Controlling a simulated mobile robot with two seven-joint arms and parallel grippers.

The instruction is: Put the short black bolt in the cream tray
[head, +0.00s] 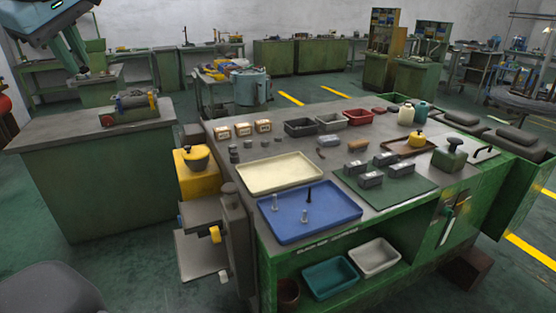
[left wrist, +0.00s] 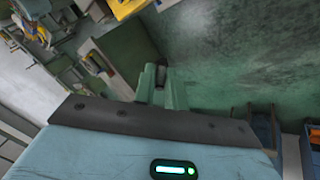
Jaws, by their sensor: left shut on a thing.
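The cream tray (head: 280,173) lies empty on the green workbench. In front of it is a blue tray (head: 335,212), where a black bolt (head: 309,194) stands upright near two silver bolts (head: 275,202). I cannot tell if this black bolt is the short one. My left gripper (head: 82,64) is raised at the upper left, far from both trays. In the left wrist view its green fingers (left wrist: 161,92) are shut on a small dark thing, mostly hidden between them. It could be a bolt, but I cannot tell. My right gripper is not in view.
Several small boxes and bins (head: 300,127) stand behind the cream tray. Grey metal blocks lie on a green mat (head: 400,190) to the right. A yellow-topped machine (head: 197,172) stands at the bench's left end. Another green cabinet (head: 95,180) is at left.

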